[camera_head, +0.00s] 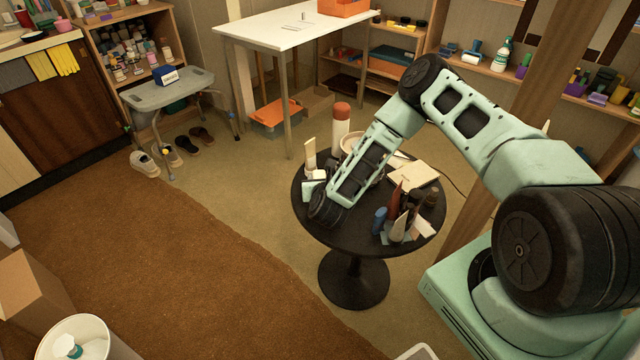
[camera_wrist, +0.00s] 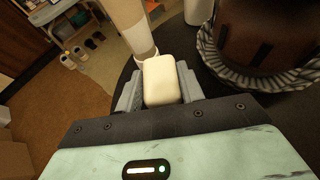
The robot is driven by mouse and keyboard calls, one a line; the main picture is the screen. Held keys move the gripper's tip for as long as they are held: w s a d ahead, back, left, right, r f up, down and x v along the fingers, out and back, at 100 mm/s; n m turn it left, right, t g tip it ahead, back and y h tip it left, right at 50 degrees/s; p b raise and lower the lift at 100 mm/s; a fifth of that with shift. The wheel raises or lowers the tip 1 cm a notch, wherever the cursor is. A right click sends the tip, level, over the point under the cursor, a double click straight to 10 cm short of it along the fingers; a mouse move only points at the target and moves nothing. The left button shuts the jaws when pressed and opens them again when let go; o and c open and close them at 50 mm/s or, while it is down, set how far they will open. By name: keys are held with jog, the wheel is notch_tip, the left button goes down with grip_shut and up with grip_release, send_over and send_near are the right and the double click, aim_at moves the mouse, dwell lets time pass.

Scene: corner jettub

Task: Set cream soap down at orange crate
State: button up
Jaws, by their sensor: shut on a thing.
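The cream soap (camera_wrist: 161,82) is a pale block with rounded edges. My gripper (camera_wrist: 160,90) is shut on it, one finger on each side, in the wrist view. In the head view my gripper is low over the left side of the round black table (camera_head: 349,236), and the soap cannot be told clearly there. One orange crate (camera_head: 343,7) sits on the white table at the top, cut by the picture edge.
A cream tube (camera_head: 310,153) stands just beyond my gripper. A red-capped bottle (camera_head: 341,124), a woven basket (camera_wrist: 250,80) and several bottles crowd the black table. The white table (camera_head: 290,30) has much bare top. A grey stool (camera_head: 168,92) holds a blue box (camera_head: 166,75).

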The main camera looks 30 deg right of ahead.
jog(key=shift+f, duration=0.75)
jog(key=shift+f, duration=0.1)
jog(key=o, duration=1)
